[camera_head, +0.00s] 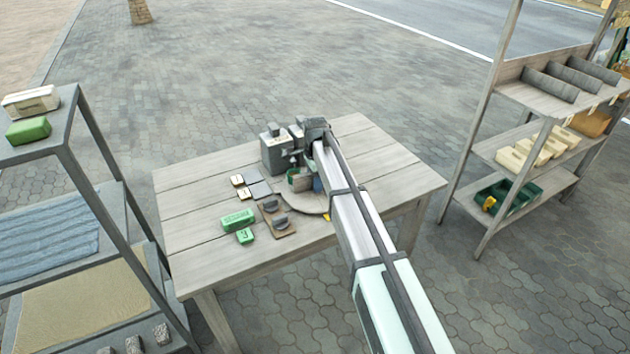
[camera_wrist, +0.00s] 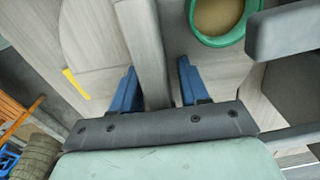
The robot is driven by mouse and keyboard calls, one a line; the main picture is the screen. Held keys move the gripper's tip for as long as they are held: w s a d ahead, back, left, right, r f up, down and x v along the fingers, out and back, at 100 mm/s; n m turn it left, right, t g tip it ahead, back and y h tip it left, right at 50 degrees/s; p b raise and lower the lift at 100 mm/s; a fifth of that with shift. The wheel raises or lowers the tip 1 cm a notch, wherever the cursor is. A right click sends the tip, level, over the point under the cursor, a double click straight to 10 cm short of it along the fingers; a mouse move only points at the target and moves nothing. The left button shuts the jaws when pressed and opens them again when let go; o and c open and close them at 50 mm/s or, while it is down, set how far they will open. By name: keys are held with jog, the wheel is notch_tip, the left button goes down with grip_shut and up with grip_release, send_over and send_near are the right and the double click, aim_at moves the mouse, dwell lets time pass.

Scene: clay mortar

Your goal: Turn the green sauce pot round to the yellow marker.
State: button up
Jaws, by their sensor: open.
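The green sauce pot (camera_wrist: 215,42) is at the top of the wrist view, right of my gripper, with brown sauce inside. In the head view, green (camera_head: 293,172) shows beside my gripper. A pale round board (camera_head: 309,203) lies on the table under my gripper, partly hidden by my arm. The yellow marker (camera_wrist: 76,84) lies just outside its curved edge; it also shows in the head view (camera_head: 326,217). My gripper (camera_wrist: 157,64) is open, its blue fingers on either side of a grey-brown bar (camera_wrist: 145,35). I cannot tell if they touch it.
The wooden table (camera_head: 205,175) also holds a grey box (camera_head: 275,152), a green block (camera_head: 237,219), a smaller green block (camera_head: 245,236) and dark pieces on a brown board (camera_head: 282,228). Shelves stand left (camera_head: 40,150) and right (camera_head: 525,135). The table's right end is clear.

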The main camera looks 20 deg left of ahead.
jog(key=shift+c, duration=0.3)
grip_shut()
dwell(0.4)
